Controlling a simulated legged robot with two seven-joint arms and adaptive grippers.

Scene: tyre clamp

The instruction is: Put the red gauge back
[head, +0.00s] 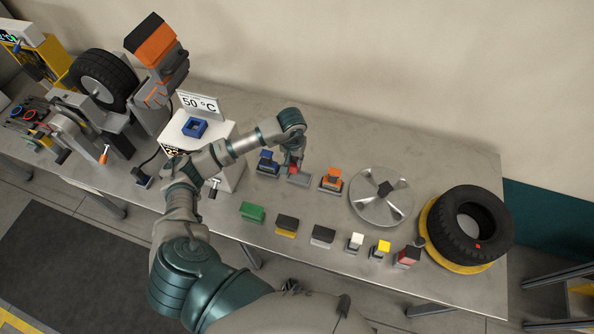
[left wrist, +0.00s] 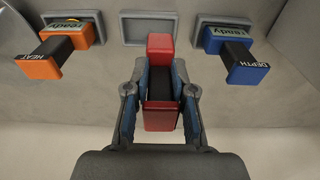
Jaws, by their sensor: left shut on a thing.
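The red gauge (left wrist: 161,116) has a black middle and red ends. My left gripper (left wrist: 160,72) is shut on it, with one finger on each side of the black part. In the head view the red gauge (head: 294,168) shows as a small red patch under my left wrist, mostly hidden. An empty grey holder (left wrist: 135,28) lies just beyond the gauge; in the head view the same holder (head: 299,180) shows close by. The red end partly overlaps the holder in the wrist view, and I cannot tell whether they touch. My right gripper is not in view.
The orange HEAT gauge (left wrist: 42,58) and blue DEPTH gauge (left wrist: 245,62) sit in holders on either side. A round metal disc (head: 382,196) and a tyre (head: 470,225) lie right. Several small blocks, including a green one (head: 252,212), line the table's front.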

